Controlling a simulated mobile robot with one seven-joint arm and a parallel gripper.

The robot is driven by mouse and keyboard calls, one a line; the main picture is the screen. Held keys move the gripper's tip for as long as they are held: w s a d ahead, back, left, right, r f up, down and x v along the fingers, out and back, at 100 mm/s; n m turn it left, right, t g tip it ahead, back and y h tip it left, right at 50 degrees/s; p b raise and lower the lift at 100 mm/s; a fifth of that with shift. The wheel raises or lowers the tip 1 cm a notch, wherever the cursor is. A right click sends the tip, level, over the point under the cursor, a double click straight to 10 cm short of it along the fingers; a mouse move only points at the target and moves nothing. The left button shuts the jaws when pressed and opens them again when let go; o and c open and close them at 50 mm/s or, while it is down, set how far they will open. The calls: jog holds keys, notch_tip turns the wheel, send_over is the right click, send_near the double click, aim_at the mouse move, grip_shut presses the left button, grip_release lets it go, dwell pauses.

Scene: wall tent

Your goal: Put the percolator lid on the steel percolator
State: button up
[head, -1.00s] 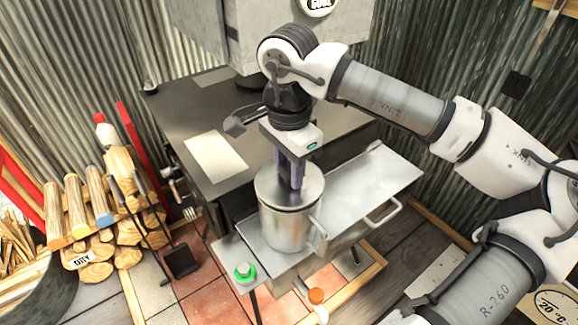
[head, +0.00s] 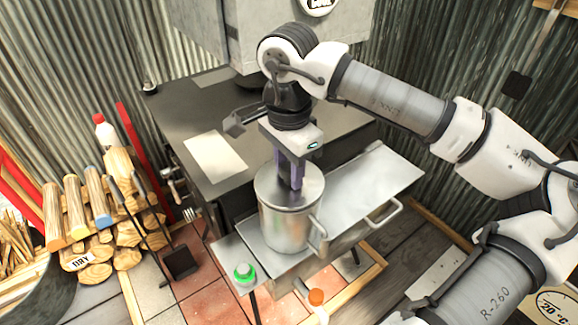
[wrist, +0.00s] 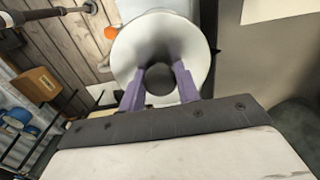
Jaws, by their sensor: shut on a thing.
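The steel percolator (head: 284,230) stands upright on the metal shelf (head: 372,182) at the front of the stove, its handle to the right. The round percolator lid (head: 268,183) lies level over its mouth and appears to meet the rim; a small gap cannot be ruled out. My gripper (head: 291,184) points straight down, its purple fingers shut on the lid's knob, which they mostly hide in the head view. In the wrist view the pale lid (wrist: 150,32) fills the space beyond the fingers, with the dark round knob (wrist: 160,80) between them.
The black stove (head: 185,115) with a pale sheet (head: 215,157) on top stands behind. A green-topped item (head: 244,272) sits at the shelf's front left corner. Stacked firewood (head: 100,220) and a shovel (head: 180,260) are on the left. The shelf's right part is bare.

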jog(key=shift+f+b, duration=0.45)
jog(key=shift+b, duration=0.3)
dwell(0.9)
dwell(0.4)
jog(key=o, duration=1.1)
jog(key=shift+r, duration=0.1)
